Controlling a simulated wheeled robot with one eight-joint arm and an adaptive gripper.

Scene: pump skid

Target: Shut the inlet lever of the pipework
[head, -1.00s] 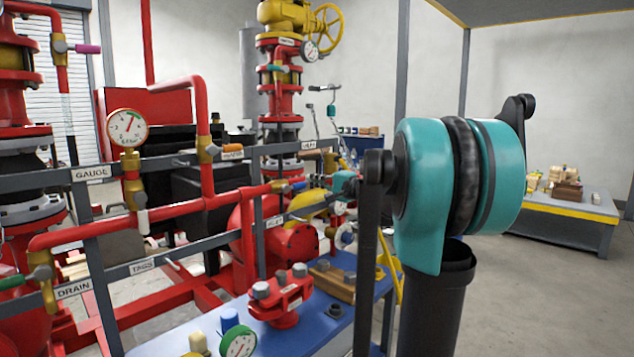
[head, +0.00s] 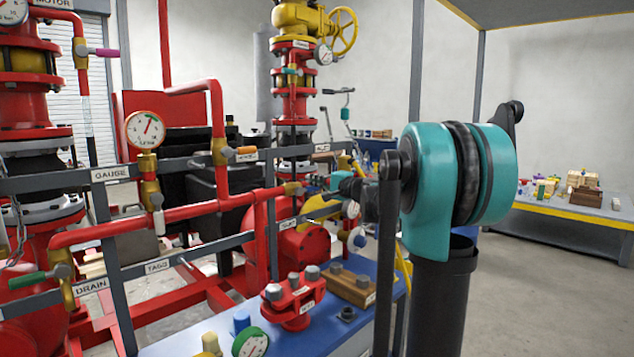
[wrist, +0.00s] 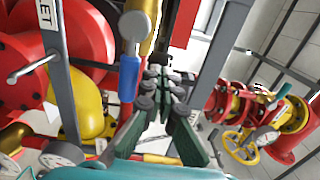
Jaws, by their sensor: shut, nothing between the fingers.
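The inlet lever (wrist: 128,78) has a blue handle on a metal shank at a brass valve (wrist: 136,22) in the wrist view. In the head view its blue handle (head: 311,189) is small and points right from the end of the red horizontal pipe (head: 190,210). A label ending in "LET" (wrist: 46,18) is on the grey post beside it. My gripper (wrist: 162,76) is shut and empty, with its fingertips just right of the blue handle, close to it. I cannot tell whether they touch. In the head view my arm partly hides the gripper.
Grey rails with labels and red pipes crowd the left. A pressure gauge (head: 146,129) and a green-handled drain lever (head: 38,278) stand there. A blue bench (head: 200,335) with loose fittings is below. Open floor lies to the right, before a far table (head: 570,212).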

